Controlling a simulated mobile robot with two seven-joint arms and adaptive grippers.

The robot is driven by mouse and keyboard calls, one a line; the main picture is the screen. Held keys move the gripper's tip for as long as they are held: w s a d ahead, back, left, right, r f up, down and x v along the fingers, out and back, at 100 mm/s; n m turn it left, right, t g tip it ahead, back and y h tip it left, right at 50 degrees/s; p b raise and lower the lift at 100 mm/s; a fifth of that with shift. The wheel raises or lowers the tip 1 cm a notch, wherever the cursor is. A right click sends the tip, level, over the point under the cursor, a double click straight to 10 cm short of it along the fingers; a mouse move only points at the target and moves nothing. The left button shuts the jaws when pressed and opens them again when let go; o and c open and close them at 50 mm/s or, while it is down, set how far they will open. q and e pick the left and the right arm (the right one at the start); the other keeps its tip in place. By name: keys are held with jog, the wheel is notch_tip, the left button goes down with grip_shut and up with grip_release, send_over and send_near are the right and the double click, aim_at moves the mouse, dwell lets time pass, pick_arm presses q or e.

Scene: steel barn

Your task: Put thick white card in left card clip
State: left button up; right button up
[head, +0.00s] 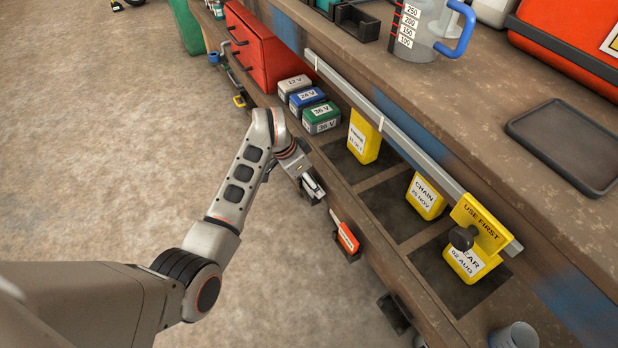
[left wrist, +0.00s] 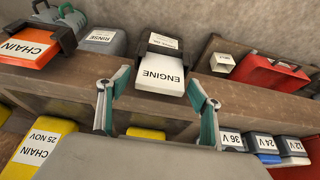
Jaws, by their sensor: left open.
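The thick white card (left wrist: 160,76), lettered ENGINE, sits at the dark left card clip (head: 306,196) on the bench's lower front edge. In the left wrist view the clip's dark arms show beside the card's upper part; how deep it sits cannot be told. My left gripper (head: 314,187) is open, with one finger on each side of the card in the left wrist view (left wrist: 158,92). In the head view the gripper mostly hides the card. An orange card (head: 346,238) lettered CHAIN is in the neighbouring clip. My right gripper is not in view.
Another dark clip (head: 393,313) stands further along the edge, with no card seen in it. Yellow containers (head: 425,197) and 12 V, 24 V and 36 V boxes (head: 322,118) stand behind. A metal rail (head: 370,110) runs above them. The floor (head: 90,150) beside the bench is clear.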

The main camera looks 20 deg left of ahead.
pick_arm(q)
jog(key=p+v, duration=0.4)
jog(key=v, duration=0.8)
jog(key=shift+r+p, duration=0.15)
jog(key=shift+p, duration=0.25)
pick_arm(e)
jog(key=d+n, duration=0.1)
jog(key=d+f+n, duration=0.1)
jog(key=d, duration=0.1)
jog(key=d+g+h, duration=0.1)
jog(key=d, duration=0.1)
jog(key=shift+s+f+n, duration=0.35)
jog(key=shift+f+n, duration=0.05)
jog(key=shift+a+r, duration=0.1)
